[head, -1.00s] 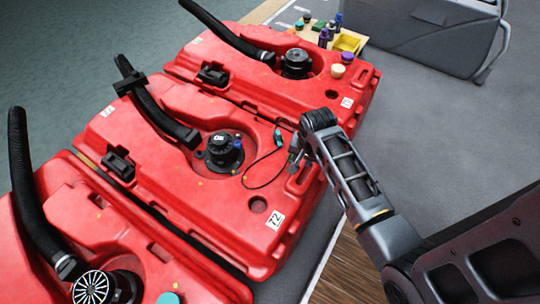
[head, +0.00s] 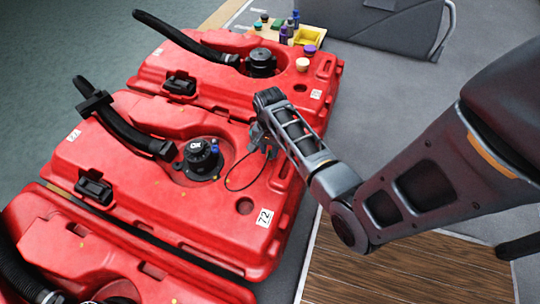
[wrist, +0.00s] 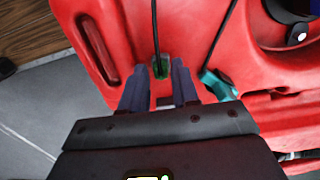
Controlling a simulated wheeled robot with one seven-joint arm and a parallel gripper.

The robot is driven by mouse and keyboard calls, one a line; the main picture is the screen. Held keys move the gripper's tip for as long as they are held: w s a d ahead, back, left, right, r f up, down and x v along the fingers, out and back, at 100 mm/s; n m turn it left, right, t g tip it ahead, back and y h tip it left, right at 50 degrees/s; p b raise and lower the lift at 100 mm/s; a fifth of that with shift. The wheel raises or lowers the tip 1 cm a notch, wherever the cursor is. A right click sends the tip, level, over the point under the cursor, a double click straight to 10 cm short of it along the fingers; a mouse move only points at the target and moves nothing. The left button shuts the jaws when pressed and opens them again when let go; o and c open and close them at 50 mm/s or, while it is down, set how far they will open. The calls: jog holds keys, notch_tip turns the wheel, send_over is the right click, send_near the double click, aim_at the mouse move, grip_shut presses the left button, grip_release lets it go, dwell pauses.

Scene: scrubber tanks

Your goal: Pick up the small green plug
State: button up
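I see a gap between each finger and the plug; the plug's lower part is close to the gripper body. In the head view my gripper (head: 259,138) is over the right part of the middle red tank (head: 110,160), and the plug is hidden there.
A teal piece (wrist: 218,85) lies right of my fingers, near another black cord. The middle tank has a black cap (head: 201,155) with a blue piece. Other red tanks stand behind and in front. A yellow tray (head: 308,36) and small bottles stand at the back.

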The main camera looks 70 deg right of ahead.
aim_at(270, 152)
jog(key=shift+f, duration=0.55)
jog(key=shift+c, duration=0.3)
grip_shut()
notch_tip(270, 152, up, 5)
jog(key=shift+d+r+p, duration=0.1)
jog(key=shift+p, duration=1.15)
jog(key=s+d+r+n+p, duration=0.5)
jog(key=s+d+r+p, duration=0.1)
jog(key=s+d, duration=0.1)
jog(key=shift+s+d, duration=0.25)
jog(key=shift+s, duration=0.6)
